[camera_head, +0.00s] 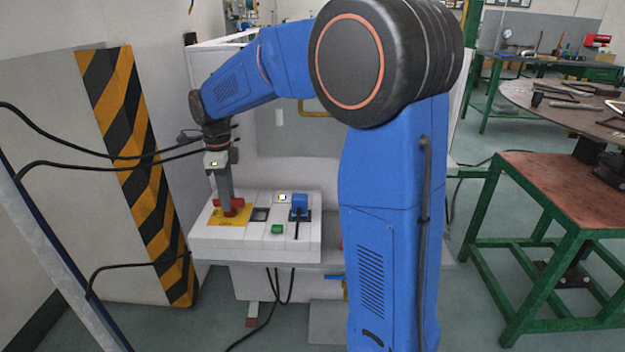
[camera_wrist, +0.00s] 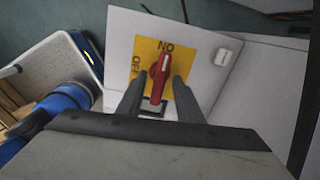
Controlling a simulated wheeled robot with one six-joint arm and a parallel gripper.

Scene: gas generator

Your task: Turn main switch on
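The main switch is a red rotary handle (camera_wrist: 161,72) on a yellow plate (camera_wrist: 143,46) in the wrist view. ON is printed at the plate's top edge and OFF at its left side. The handle stands nearly upright in that view, slightly tilted, with its white-marked end near the ON label. My gripper (camera_wrist: 159,80) is open, with one finger on each side of the handle and visible gaps between. In the head view, my gripper (camera_head: 226,203) reaches down to the red handle (camera_head: 236,205) on the yellow plate (camera_head: 216,217).
The white control box (camera_head: 231,241) also carries a green button (camera_head: 278,229), a blue part (camera_head: 300,203) and a dark rocker (camera_head: 260,214). A striped board (camera_head: 140,170) and black cables stand to the left. A green-framed table (camera_head: 545,195) stands at the right.

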